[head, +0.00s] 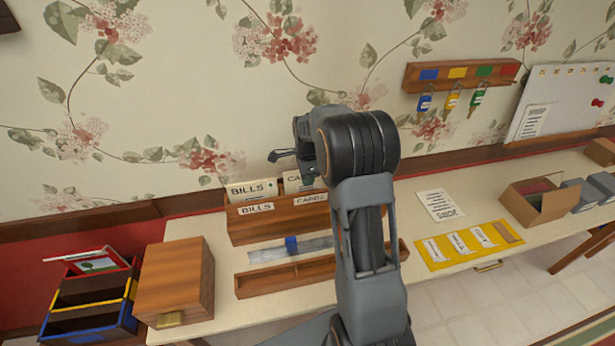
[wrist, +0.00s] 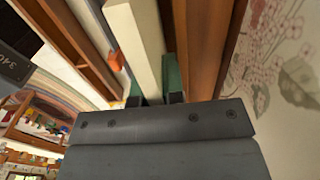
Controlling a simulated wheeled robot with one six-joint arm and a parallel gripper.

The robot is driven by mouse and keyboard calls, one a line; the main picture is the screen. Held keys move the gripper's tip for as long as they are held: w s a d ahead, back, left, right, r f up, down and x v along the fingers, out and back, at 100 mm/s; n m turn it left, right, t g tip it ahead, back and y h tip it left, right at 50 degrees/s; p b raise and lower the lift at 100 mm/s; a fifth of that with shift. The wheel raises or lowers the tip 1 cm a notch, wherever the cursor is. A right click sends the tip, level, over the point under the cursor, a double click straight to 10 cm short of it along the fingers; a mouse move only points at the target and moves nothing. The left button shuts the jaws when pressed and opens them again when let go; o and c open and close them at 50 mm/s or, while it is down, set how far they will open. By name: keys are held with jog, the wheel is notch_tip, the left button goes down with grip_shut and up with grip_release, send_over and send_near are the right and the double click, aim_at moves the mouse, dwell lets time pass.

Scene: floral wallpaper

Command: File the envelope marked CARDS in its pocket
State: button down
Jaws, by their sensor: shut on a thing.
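The wooden holder (head: 280,226) has front labels BILLS at left and CARDS at right. The CARDS envelope (head: 291,183) stands upright behind the CARDS label, its lower edge hidden by the holder's front. I cannot tell how deep it sits. My gripper (head: 306,180) is over the right side of the holder, partly hidden by my own wrist. In the wrist view my gripper (wrist: 153,97) is shut on the cream envelope (wrist: 146,38), between teal finger pads and wooden walls. The BILLS envelope (head: 251,190) stands in the left pocket.
In front of the holder lie a clear ruler-like strip (head: 270,252) with a blue piece and a long wooden tray (head: 272,281). A wooden box (head: 176,278) stands at left. A yellow mat (head: 467,245) and an open carton (head: 533,203) are at right.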

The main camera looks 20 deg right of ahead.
jog(key=c, duration=1.1)
grip_release()
jog(key=shift+c, duration=0.2)
notch_tip(320, 180, up, 14)
jog(key=b, duration=0.1)
jog(key=shift+f, duration=0.1)
